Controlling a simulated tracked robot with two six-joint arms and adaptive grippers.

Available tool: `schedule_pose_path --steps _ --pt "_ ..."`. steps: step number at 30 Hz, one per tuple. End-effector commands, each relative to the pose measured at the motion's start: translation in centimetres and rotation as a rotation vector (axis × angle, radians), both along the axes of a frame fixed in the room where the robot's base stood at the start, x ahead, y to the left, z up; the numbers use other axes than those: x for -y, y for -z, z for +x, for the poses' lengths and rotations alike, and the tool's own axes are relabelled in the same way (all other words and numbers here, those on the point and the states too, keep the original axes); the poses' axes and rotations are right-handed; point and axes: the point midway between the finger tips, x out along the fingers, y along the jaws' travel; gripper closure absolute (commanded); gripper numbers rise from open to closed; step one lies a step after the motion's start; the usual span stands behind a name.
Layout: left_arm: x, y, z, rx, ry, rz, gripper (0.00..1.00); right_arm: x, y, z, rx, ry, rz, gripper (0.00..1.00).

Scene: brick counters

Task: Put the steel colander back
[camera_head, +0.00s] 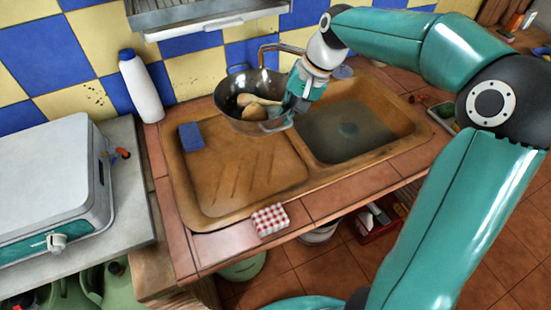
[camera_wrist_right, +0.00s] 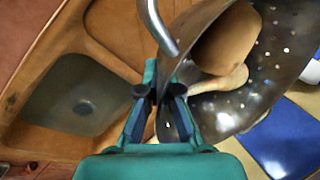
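The steel colander (camera_head: 229,99) is a dark metal bowl at the back of the sink unit, near the tap. A wooden spoon and brown rounded items lie inside it. My right gripper (camera_head: 290,111) is at its right side. In the right wrist view the perforated colander (camera_wrist_right: 268,85) is tilted, and my right gripper (camera_wrist_right: 158,108) has its fingers close together on its edge. Whether the colander's underside touches the drainboard is hard to tell. My left gripper is not in view.
The orange-brown sink (camera_head: 345,130) has an empty basin on the right. A blue sponge (camera_head: 191,136) lies on the drainboard (camera_head: 240,175). A white bottle (camera_head: 141,87), tap (camera_head: 276,47), checkered box (camera_head: 270,220) and white stove (camera_head: 50,185) stand around. A rack (camera_head: 205,15) hangs above.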

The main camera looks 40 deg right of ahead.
Motion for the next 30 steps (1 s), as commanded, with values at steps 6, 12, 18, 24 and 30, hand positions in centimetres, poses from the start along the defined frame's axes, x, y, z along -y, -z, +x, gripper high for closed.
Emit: schedule_pose_path --steps 6,12,18,24,30 --pt "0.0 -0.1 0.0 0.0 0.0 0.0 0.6 0.5 5.7 -0.5 -0.007 0.015 0.002 1.0" --pt "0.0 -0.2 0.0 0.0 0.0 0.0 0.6 0.6 10.7 -0.6 -0.006 0.016 0.002 1.0" --pt "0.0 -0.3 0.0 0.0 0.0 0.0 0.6 0.6 13.3 -0.5 -0.001 0.016 -0.001 1.0" --pt "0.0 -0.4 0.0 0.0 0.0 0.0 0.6 0.6 15.0 -0.6 -0.003 0.016 0.0 1.0" --pt "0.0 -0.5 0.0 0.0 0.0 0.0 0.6 0.7 17.6 -0.6 -0.001 0.017 0.0 1.0"
